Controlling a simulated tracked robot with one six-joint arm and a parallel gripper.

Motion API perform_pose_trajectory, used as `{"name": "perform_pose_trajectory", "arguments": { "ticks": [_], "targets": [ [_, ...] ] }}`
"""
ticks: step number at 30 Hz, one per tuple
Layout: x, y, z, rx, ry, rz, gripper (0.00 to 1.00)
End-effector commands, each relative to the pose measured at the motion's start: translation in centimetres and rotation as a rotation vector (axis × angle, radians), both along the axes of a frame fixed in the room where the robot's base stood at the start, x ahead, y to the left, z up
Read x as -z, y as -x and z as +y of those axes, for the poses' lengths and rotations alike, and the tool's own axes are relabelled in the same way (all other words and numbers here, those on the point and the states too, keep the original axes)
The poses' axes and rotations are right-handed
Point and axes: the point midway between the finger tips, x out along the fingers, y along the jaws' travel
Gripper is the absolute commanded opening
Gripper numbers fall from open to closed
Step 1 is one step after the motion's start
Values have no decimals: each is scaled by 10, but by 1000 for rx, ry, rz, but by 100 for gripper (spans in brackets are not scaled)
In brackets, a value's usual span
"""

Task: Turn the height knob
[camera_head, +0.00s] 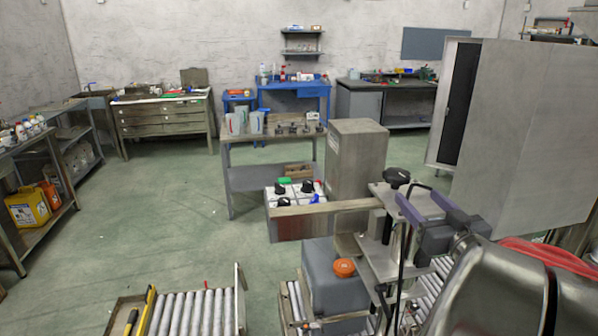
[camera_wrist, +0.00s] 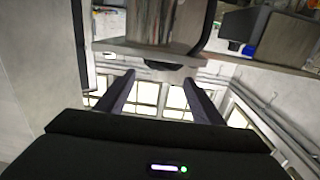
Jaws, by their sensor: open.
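A black round knob (camera_head: 397,177) sits on top of the metal plate of the lance stand (camera_head: 385,255); I take it for the height knob. My gripper (camera_head: 419,195) is open and empty, with its two fingers just to the right of the knob in the head view. In the wrist view, which looks upside down, the dark knob (camera_wrist: 165,64) shows against the plate edge (camera_wrist: 140,47), beyond and roughly between the fingertips (camera_wrist: 159,77). The fingers appear apart from it. Part of the knob is hidden by the plate in the wrist view.
A grey tank (camera_head: 335,285) with an orange cap (camera_head: 344,267) stands left of the stand, among roller conveyors (camera_head: 195,312). A control box (camera_head: 295,228) with several black knobs stands behind. A tall cabinet (camera_head: 525,130) is at right. Open floor (camera_head: 170,200) lies left.

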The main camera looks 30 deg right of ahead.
Motion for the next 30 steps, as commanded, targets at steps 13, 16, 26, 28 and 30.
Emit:
{"name": "perform_pose_trajectory", "arguments": {
  "ticks": [13,16,26,28,30],
  "targets": [
    [1,-57,-19,-2,-1,2,74],
    [1,-71,-24,-2,-1,2,74],
    [1,-111,-39,0,-1,2,74],
    [1,-115,-41,1,0,2,74],
    [1,-118,-42,2,-1,2,74]
  ]
}}
